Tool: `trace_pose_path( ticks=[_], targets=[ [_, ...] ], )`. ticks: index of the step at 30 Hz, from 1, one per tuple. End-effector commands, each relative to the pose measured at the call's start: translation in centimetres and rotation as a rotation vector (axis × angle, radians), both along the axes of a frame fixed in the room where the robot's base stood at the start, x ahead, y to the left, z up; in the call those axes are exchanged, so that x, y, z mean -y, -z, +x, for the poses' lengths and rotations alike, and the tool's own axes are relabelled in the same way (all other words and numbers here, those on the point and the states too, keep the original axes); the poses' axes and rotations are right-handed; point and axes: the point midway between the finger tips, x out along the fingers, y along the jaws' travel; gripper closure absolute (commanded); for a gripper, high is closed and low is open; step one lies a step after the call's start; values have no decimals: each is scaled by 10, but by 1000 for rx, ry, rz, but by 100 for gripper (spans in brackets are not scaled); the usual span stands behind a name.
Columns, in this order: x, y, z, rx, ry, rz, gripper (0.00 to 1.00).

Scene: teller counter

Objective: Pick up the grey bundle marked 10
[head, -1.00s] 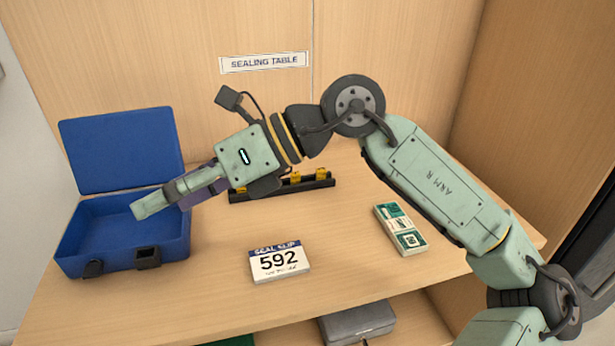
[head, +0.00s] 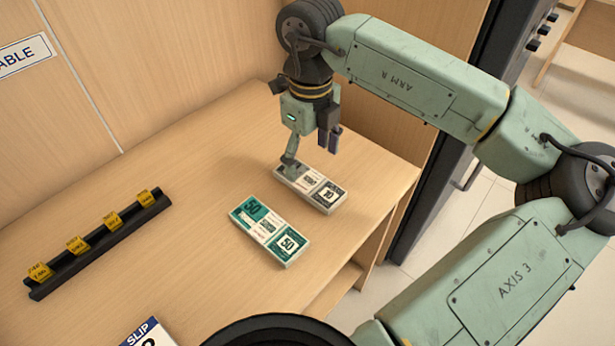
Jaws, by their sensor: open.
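The grey bundle marked 10 (head: 326,194) lies flat on the wooden table near its right edge, with a white band around its middle. My gripper (head: 308,160) is open and points down over the far left end of this bundle. One finger hides a small part of the bundle's far end. I cannot tell whether that finger touches it. The jaws hold nothing. A green bundle marked 50 (head: 272,232) lies beside the grey one, to its left and nearer, with a small gap between them.
A black rack (head: 98,245) with several yellow tags stands at the left. Part of the seal slip card (head: 142,335) shows at the bottom edge. The table's right edge (head: 395,205) is close to the grey bundle. The middle of the table (head: 170,190) is clear.

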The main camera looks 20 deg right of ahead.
Motion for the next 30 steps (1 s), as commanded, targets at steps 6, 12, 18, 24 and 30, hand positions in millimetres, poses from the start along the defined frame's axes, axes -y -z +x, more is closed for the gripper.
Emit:
trace_pose_path(
  ticks=[6, 12, 18, 24, 30],
  targets=[
    [-1, 16, -1, -1, -2, 4, 27],
    [-2, 46, -1, -1, -4, 5, 27],
    [-2, 62, 0, 1, -3, 3, 27],
    [-2, 62, 0, 1, -3, 3, 28],
    [-2, 62, 0, 1, -3, 3, 41]
  ],
)
